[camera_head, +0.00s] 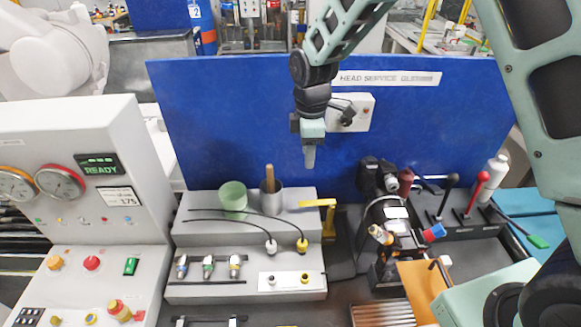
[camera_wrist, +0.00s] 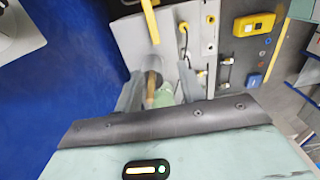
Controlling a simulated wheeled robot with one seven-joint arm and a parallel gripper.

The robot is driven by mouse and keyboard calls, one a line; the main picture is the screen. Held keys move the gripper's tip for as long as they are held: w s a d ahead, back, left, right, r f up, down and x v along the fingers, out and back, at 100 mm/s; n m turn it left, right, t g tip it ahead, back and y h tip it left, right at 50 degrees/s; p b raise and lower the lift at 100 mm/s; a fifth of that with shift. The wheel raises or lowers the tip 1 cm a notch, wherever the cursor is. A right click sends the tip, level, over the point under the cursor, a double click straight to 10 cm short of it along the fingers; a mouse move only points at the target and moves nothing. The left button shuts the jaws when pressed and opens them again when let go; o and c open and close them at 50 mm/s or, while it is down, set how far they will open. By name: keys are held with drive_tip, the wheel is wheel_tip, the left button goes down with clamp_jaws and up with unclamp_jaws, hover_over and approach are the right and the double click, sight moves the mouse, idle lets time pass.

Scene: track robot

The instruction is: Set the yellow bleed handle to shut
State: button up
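The yellow bleed handle (camera_head: 318,203) is at the right end of the grey stepped bench. Its bar runs roughly level across the picture, with a yellow upright at its right end. In the wrist view a yellow bar (camera_wrist: 150,20), seemingly the same handle, shows at the top, beyond the fingertips. My gripper (camera_head: 309,158) points down in front of the blue panel, above the bench and apart from the handle. In the wrist view its two fingers (camera_wrist: 158,92) stand apart with nothing gripped. The handle's pivot and any markings are too small to read.
A green cup (camera_head: 233,196) and a steel cup (camera_head: 271,199) with a wooden stick stand left of the handle. Cables with white and yellow plugs cross the bench. A black device (camera_head: 380,175) and levers (camera_head: 472,195) stand to the right. The blue panel (camera_head: 230,110) rises behind.

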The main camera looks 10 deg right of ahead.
sight(305, 202)
drive_tip(key=f+b, duration=0.3)
drive_tip(key=f, duration=0.2)
drive_tip(key=f+b, duration=0.4)
drive_tip(key=f, duration=0.2)
drive_tip(key=w+f+b, duration=0.1)
drive_tip(key=f+b, duration=0.3)
drive_tip(key=f, duration=0.2)
drive_tip(key=shift+d+f, duration=0.15)
drive_tip(key=shift+f, duration=0.05)
clamp_jaws()
